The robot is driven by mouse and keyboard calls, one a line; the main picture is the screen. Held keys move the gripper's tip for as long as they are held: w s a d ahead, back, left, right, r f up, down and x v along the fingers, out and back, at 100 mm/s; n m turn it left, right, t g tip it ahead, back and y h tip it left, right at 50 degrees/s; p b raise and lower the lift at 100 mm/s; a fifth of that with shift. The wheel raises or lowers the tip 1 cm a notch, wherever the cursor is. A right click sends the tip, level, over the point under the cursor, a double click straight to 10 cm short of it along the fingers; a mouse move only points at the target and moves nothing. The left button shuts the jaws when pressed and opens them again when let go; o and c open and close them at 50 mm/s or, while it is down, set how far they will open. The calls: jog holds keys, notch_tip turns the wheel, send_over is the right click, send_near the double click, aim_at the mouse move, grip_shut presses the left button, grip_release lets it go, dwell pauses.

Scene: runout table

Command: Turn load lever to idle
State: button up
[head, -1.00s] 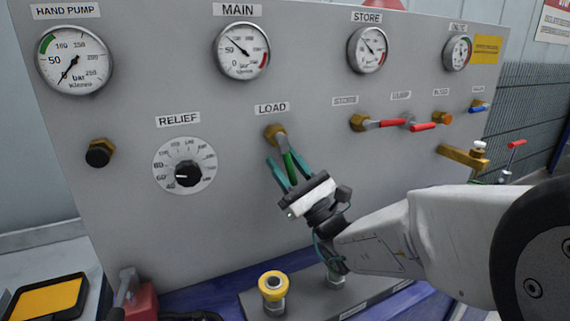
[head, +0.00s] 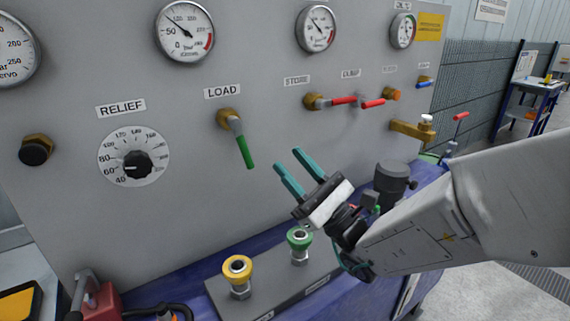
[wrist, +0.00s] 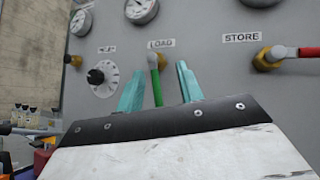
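The load lever has a green handle (head: 244,150) on a brass valve under the LOAD label (head: 222,91). The handle hangs down, tilted slightly to the right. My gripper (head: 286,164) is open and empty, to the right of the handle and apart from it in the head view. In the wrist view the green handle (wrist: 156,86) shows beyond and between the two teal fingers (wrist: 160,88).
The relief knob (head: 137,164) is left of the lever. Red-handled valves (head: 345,101) sit to its right. A yellow-ringed fitting (head: 237,268) and a green-ringed fitting (head: 300,240) stand on the block below. Gauges line the panel above.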

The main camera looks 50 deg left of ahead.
jog(key=shift+w, duration=0.2)
jog(key=c, duration=0.6)
jog(key=shift+n+g, duration=0.5)
jog(key=shift+n, duration=0.2)
jog(key=w+r, duration=0.1)
jog(key=w+d+r, duration=0.1)
jog(key=w+r, duration=0.1)
jog(key=shift+d+r, duration=0.3)
jog(key=shift+d, duration=0.05)
grip_shut()
notch_tip(320, 180, up, 3)
jog(key=w+n+g+h, duration=0.2)
jog(key=n+h, duration=0.2)
jog(key=n, duration=0.2)
jog(key=n+t+h, duration=0.3)
jog(key=n+h, duration=0.4)
jog(key=n, duration=0.4)
send_near(242, 145)
jog(key=w+a+f, duration=0.3)
jog(key=a, duration=0.2)
jog(key=shift+s+a+f, duration=0.1)
jog(key=shift+s+a, duration=0.1)
jog(key=shift+s, duration=0.45)
jog(key=shift+s+a+f, duration=0.1)
jog(key=shift+s+a, duration=0.1)
jog(key=shift+s, duration=0.4)
jog(key=shift+s+a+f, duration=0.1)
jog(key=shift+s+a, duration=0.1)
jog(key=shift+s, duration=0.45)
